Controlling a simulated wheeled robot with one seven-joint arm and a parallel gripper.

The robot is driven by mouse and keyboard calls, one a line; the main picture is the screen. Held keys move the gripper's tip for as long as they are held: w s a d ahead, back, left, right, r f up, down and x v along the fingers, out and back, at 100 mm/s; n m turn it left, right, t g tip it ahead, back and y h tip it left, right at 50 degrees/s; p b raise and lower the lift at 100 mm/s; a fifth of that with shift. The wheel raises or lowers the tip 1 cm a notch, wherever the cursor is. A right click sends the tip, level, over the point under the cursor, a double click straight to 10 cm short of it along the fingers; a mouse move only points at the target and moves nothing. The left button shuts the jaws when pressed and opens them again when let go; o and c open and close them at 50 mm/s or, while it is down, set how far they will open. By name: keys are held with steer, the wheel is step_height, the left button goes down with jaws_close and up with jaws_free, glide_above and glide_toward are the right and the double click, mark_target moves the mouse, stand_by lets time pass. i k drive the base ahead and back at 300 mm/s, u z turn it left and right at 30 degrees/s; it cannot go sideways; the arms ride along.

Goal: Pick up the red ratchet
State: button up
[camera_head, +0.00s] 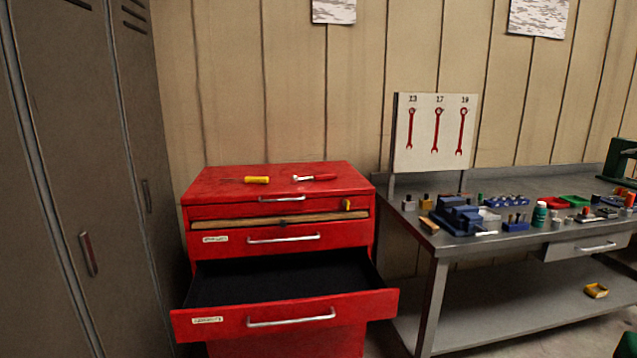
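A ratchet with a red handle and a pale metal head (315,177) lies on top of the red tool chest (220,186), toward the right of its top. Its head points left. A yellow-handled screwdriver (257,180) lies to its left, apart from it, with its thin shaft pointing left. The chest's lower drawer (290,318) is pulled out, and its dark interior looks empty. My gripper is not in view.
A grey locker (75,190) stands close on the left. A grey workbench (440,240) at right holds a blue vise (455,215), a green bottle (539,214) and several small parts. A wrench board (435,133) stands behind. The open drawer juts forward.

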mark_target(293, 180)
steer(key=z, duration=0.1)
steer(key=i, duration=1)
steer(key=u, duration=0.1)
